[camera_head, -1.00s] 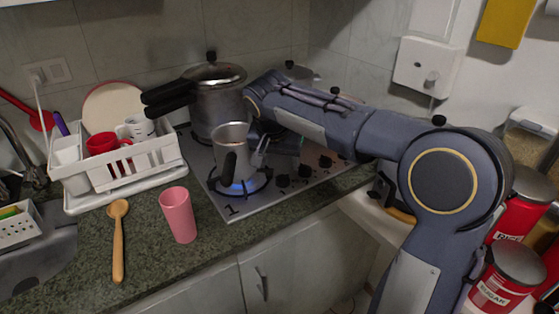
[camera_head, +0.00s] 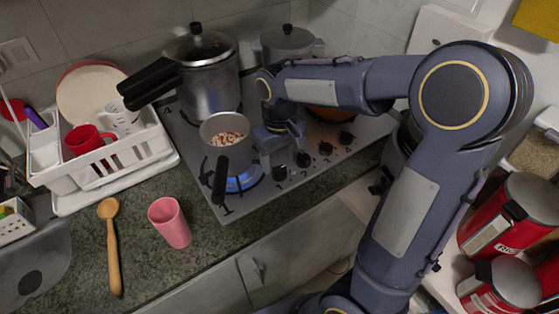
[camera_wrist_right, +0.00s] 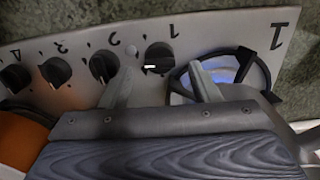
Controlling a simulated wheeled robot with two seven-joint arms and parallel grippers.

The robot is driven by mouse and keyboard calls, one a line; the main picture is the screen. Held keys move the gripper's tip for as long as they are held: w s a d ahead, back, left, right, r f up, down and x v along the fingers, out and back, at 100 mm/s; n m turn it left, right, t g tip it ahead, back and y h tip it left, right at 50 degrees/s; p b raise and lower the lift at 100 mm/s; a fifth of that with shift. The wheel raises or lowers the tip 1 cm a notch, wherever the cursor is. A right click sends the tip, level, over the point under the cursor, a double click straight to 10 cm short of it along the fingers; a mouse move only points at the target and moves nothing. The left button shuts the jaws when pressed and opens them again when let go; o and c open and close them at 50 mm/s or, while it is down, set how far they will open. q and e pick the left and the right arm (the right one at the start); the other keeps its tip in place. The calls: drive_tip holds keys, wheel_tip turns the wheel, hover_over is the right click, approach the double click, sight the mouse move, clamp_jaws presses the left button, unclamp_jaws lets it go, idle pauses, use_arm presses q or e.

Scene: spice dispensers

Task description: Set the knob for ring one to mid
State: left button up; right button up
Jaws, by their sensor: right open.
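The ring one knob (camera_wrist_right: 158,57) is black and round with a white mark, under the printed "1" in the right wrist view. In the head view it is the nearest knob (camera_head: 280,173) of the row. My right gripper (camera_wrist_right: 157,76) is open; the knob shows between its fingertips, with no visible contact. In the head view this gripper (camera_head: 270,153) points down over the stove beside the saucepan, its tips hard to make out. Ring one (camera_wrist_right: 237,73) burns with a blue flame, also visible in the head view (camera_head: 243,181). My left gripper is out of view.
Other knobs (camera_wrist_right: 103,66) lie close beside the ring one knob. A pink cup (camera_head: 169,222) and wooden spoon (camera_head: 113,250) are on the counter.

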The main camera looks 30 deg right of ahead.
sight(279, 172)
drive_tip(key=shift+f, duration=1.35)
drive_tip(key=c, duration=1)
drive_tip(key=shift+m, duration=0.9)
drive_tip(key=o, duration=1)
